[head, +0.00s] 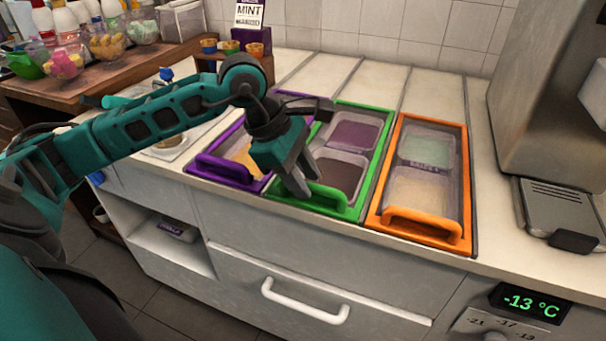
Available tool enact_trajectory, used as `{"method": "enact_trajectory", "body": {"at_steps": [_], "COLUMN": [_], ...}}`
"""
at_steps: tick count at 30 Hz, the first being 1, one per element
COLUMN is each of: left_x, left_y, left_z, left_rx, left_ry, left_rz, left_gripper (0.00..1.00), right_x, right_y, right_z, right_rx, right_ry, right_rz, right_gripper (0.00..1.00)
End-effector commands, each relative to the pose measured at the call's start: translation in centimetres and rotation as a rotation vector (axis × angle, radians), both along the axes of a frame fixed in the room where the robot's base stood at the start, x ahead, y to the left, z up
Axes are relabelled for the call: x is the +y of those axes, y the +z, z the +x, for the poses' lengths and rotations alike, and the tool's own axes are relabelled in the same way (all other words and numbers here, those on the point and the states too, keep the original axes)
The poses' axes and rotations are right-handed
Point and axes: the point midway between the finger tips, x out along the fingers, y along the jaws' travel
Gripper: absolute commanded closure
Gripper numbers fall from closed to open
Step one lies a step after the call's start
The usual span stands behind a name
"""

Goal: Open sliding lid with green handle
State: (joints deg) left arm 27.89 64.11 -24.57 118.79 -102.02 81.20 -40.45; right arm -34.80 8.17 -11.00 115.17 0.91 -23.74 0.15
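The sliding lid with the green frame and green handle (328,203) is the middle one of three lids set in the white counter. The lid lies over its opening, and a purple tub (354,135) and a dark brown tub (338,174) show through its clear pane. My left gripper (303,187) points down over the left end of the green handle, with its fingers apart. I cannot tell whether they touch the handle. The gripper hides the handle's left end and part of the green frame. My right gripper is not in view.
A purple-framed lid (226,171) lies to the left, partly behind my arm. An orange-framed lid (430,231) lies to the right. A metal machine (548,100) stands at the right end. A wooden shelf (105,70) with bottles and bowls is at the back left.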

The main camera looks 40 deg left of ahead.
Motion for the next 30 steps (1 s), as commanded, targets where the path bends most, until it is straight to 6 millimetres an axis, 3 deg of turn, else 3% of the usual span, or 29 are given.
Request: {"method": "enact_trajectory", "body": {"at_steps": [11,25,30], "left_x": [0.0,0.0,0.3], "left_y": [0.0,0.0,0.1], "left_z": [0.0,0.1,1.1], "left_rx": [0.0,0.0,-0.003], "left_ry": [0.0,0.0,0.002], "left_rz": [0.0,0.0,0.0], "left_gripper": [1.0,1.0,1.0], "right_x": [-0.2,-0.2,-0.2], "right_y": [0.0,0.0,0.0], "right_z": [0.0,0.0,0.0], "right_rx": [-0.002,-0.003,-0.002], "right_ry": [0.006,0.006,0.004], "right_rz": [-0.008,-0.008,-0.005], "right_gripper": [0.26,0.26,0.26]}}
